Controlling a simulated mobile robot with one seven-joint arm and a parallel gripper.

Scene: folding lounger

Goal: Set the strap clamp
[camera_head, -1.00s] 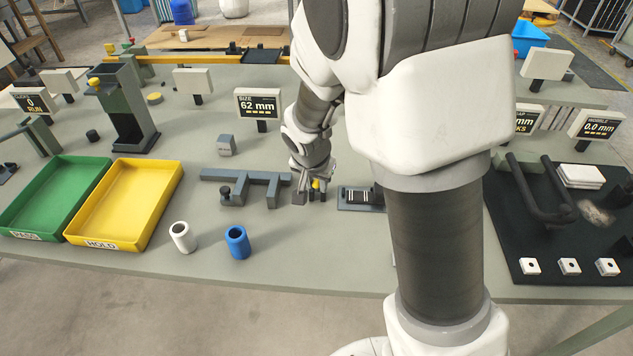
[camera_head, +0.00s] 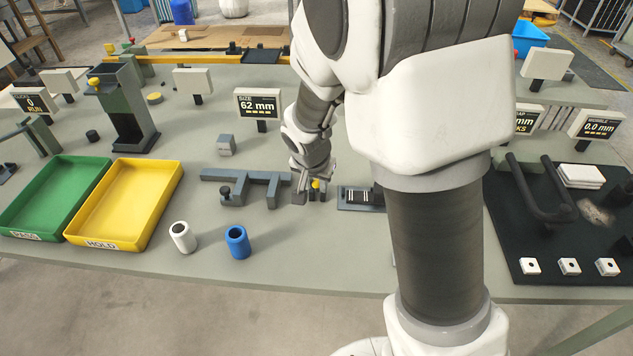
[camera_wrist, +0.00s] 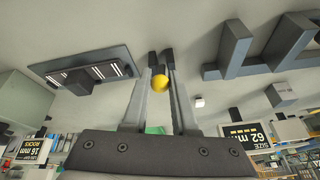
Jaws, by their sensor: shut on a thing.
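My gripper (camera_wrist: 162,78) is shut on a small yellow ball-shaped knob (camera_wrist: 161,82), which sits between the fingers in the wrist view. Two short dark posts show just beyond the fingertips. In the head view, the yellow knob (camera_head: 316,184) stands low at the bench's middle, and my wrist partly hides what it belongs to. A grey bracket with prongs (camera_head: 245,188) lies just left of it. A dark block with striped marks (camera_head: 360,197) lies just right, partly behind my arm. I cannot tell which part is the strap clamp.
White (camera_head: 182,237) and blue (camera_head: 237,241) cylinders stand near the front edge. Yellow (camera_head: 165,207) and green (camera_head: 92,197) trays lie left. A sign (camera_head: 258,104) reads 62 mm. A black mat (camera_head: 510,215) with a dark handle lies right. Bench between cylinders and bracket is clear.

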